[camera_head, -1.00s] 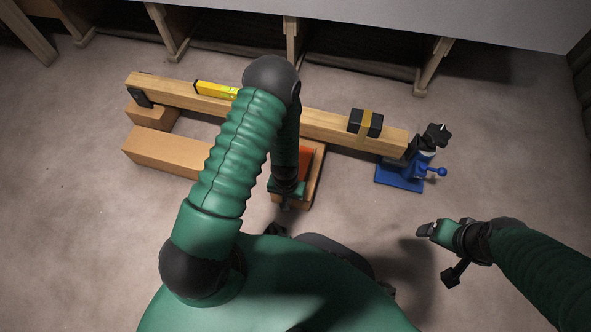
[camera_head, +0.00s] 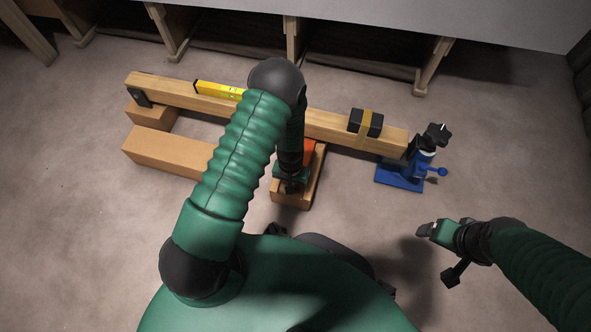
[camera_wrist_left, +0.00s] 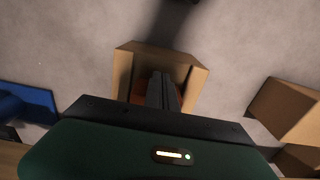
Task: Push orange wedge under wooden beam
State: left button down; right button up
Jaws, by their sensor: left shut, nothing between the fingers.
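The orange wedge (camera_head: 309,148) lies in a wooden tray-like block (camera_head: 290,200) at the near side of the long wooden beam (camera_head: 335,128). My left arm hides much of the wedge. I cannot tell how far its far end reaches under the beam. My left gripper (camera_head: 290,186) is shut and empty, low over the block at the wedge's near side. In the left wrist view its fingers (camera_wrist_left: 162,91) point into the block (camera_wrist_left: 160,52), with a little orange (camera_wrist_left: 138,88) beside them. My right gripper (camera_head: 428,229) hangs at the right, away from the beam; its jaw state is unclear.
A blue jack (camera_head: 400,175) stands at the beam's right end. A yellow level (camera_head: 218,90) and a strapped black block (camera_head: 365,122) sit on the beam. Wooden blocks (camera_head: 165,152) lie at left.

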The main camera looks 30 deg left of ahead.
pick_arm(q)
jog(key=shift+w+a+b, duration=0.2)
jog(key=shift+w+a, duration=0.05)
jog(key=shift+w, duration=0.7)
jog(key=shift+w+a+b, duration=0.15)
jog(key=shift+w+a, duration=0.05)
jog(key=shift+w, duration=0.7)
jog(key=shift+w+a+b, duration=0.2)
jog(key=shift+w+a, duration=0.05)
jog(key=shift+w, duration=0.7)
jog(key=shift+w+a+b, duration=0.25)
jog(key=shift+w+b, duration=0.1)
jog(key=shift+w, duration=0.75)
jog(key=shift+s+r, duration=0.1)
jog(key=shift+s+d+p, duration=0.15)
jog(key=shift+s+p, duration=0.4)
jog(key=shift+s, duration=0.05)
jog(key=shift+s+d+p, duration=0.25)
jog(key=shift+s+p, duration=0.15)
jog(key=shift+s, duration=0.45)
notch_tip(320, 180, up, 8)
jog(key=p, duration=0.7)
jog(key=shift+p, duration=0.35)
